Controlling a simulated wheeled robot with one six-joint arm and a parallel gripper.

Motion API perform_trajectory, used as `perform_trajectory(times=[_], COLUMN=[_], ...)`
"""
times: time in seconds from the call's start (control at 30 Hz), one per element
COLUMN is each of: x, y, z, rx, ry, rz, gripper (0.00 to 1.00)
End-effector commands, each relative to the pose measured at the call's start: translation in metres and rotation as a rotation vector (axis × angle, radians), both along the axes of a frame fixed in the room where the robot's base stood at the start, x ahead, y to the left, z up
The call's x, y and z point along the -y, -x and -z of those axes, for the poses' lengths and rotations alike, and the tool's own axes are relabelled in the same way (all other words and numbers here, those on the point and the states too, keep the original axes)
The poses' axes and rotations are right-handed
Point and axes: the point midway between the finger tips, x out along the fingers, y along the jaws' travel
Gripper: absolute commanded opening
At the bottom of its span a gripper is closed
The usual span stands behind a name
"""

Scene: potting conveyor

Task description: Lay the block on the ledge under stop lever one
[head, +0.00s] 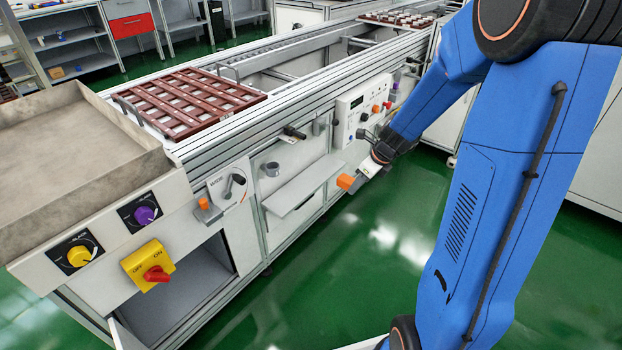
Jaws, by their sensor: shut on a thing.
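My gripper (361,175) is shut on an orange block (347,182) and holds it out in the air. The block appears to the right of the grey ledge (305,187) on the conveyor's front side, apart from it in the picture. The ledge is a flat, narrow shelf and looks bare. A black lever (294,132) sticks out from the conveyor's side above the ledge; I cannot read a label saying it is stop lever one. The fingertips are small here, and part of the block is hidden by them.
A grey cup-like part (271,169) sits by the ledge's left end. A control box (362,110) with buttons is above right. Green floor (385,235) is clear in front.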

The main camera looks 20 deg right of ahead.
Motion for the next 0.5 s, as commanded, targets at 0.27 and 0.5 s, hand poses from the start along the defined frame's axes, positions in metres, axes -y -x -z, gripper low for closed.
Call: perform_trajectory(times=[0.27,0.5], x=[-0.037,-0.068], y=[-0.050,-0.092], z=[0.001,0.000], rx=[0.000,0.000], ry=[0.001,0.001], rz=[-0.007,-0.007], gripper=[0.07,0.07])
